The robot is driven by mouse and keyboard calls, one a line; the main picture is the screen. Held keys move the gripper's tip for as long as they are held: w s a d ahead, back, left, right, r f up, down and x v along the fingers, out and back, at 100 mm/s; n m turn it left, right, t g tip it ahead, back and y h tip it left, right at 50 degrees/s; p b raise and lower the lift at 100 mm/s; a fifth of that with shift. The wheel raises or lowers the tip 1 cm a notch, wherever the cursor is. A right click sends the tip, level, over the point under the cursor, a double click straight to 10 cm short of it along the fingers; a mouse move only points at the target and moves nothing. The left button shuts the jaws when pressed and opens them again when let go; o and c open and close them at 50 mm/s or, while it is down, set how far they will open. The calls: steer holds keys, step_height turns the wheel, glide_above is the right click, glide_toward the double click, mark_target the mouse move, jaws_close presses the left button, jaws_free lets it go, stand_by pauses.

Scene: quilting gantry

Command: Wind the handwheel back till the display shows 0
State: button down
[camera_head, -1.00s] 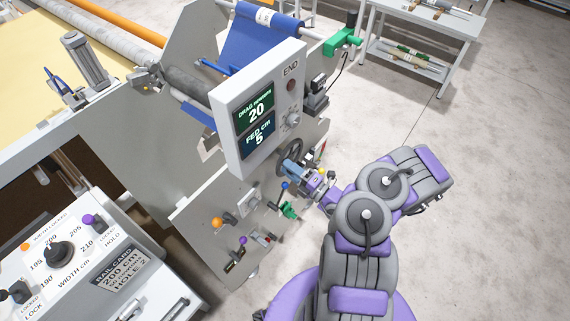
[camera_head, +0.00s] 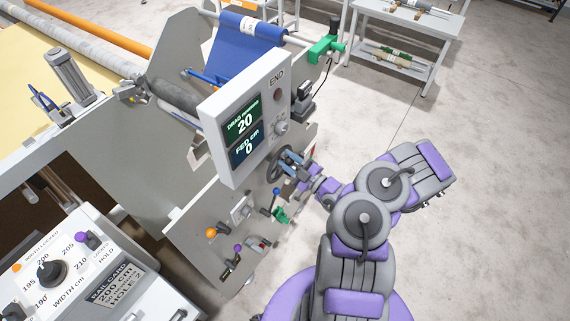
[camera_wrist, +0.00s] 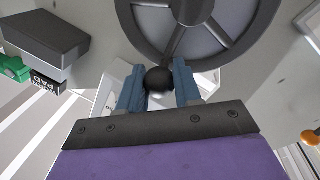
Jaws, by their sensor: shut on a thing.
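The display box (camera_head: 247,120) stands on the gantry's side plate. Its upper screen reads DRAG 20 and its lower screen, FED cm (camera_head: 247,147), reads 0. The dark handwheel (camera_head: 273,169) is below the box, partly behind my gripper. It fills the top of the wrist view, with its grey rim and spokes (camera_wrist: 160,47) close. My gripper (camera_head: 290,160) is at the wheel's right side. In the wrist view my gripper (camera_wrist: 159,85) has its blue fingers shut on the wheel's round black knob (camera_wrist: 158,79), one finger on each side.
Levers with an orange knob (camera_head: 211,233), a purple knob (camera_head: 237,248) and a blue knob (camera_head: 276,191) stick out below the wheel. A width control panel (camera_head: 75,268) is at lower left. A white shelf table (camera_head: 440,30) stands at the back. The floor at right is clear.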

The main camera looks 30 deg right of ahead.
steer(key=shift+w+d+f+m, duration=0.15)
steer(key=shift+d+f+m, duration=0.1)
steer(key=shift+d+m, duration=0.4)
steer(key=c, duration=1.1)
jaws_free()
steer(key=shift+f, duration=0.1)
steer(key=o, duration=0.3)
steer(key=shift+d, duration=0.35)
steer(key=shift+a+r, duration=0.2)
steer(key=shift+a, duration=0.2)
steer(key=shift+s, duration=0.4)
steer(key=d+p+v, duration=0.1)
steer(key=p+v, duration=0.2)
steer(key=v, duration=1.4)
steer(key=shift+w, duration=0.25)
steer(key=shift+a+r, duration=0.1)
